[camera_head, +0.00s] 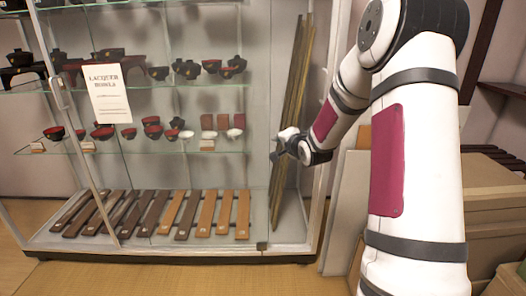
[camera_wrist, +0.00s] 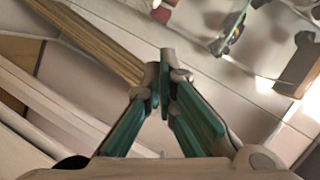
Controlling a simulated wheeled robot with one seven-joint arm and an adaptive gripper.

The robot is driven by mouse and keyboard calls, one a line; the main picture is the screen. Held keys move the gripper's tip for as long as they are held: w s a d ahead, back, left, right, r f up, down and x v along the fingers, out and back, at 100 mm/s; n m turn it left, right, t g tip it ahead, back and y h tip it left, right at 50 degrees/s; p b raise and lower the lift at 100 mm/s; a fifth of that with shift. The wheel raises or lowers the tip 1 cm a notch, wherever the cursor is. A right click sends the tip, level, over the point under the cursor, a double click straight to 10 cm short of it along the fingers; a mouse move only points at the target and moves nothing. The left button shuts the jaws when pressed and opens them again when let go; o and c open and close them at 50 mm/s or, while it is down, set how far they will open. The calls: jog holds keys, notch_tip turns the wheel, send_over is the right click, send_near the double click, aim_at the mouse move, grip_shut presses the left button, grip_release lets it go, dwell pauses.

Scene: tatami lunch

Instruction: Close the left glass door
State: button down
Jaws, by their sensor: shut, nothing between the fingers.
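The glass display cabinet (camera_head: 190,250) stands ahead. A slanting metal door edge (camera_head: 93,180) with a handle (camera_head: 57,92) crosses its left part in the head view. The glass is clear, so I cannot tell exactly how far the left door stands open. My gripper (camera_head: 277,145) is at the cabinet's right part, before the wooden poles, well to the right of that handle. In the wrist view my gripper (camera_wrist: 166,66) has its teal fingers together at the tips, with nothing between them. The handle is not recognizable there.
Dark and red bowls (camera_head: 152,130) stand on glass shelves, behind a paper sign (camera_head: 108,93). Wooden slats (camera_head: 204,212) lie on the cabinet floor. Long wooden poles (camera_head: 292,110) lean at the right. Boxes (camera_head: 492,205) stand right of my arm. Tatami floor (camera_head: 130,277) is clear in front.

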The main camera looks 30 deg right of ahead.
jog(key=d+f+m+t+h+b, duration=0.1)
jog(key=d+f+m+t+b, duration=0.3)
jog(key=d+f, duration=0.45)
jog(key=w+m+b, duration=0.1)
jog(key=w+b, duration=0.1)
jog(key=w, duration=1)
jog(key=shift+a+f+m+g+h+b, duration=0.15)
jog(key=shift+a+m+g+h+b, duration=0.15)
jog(key=shift+g+h, duration=0.1)
jog(key=shift+a, duration=0.15)
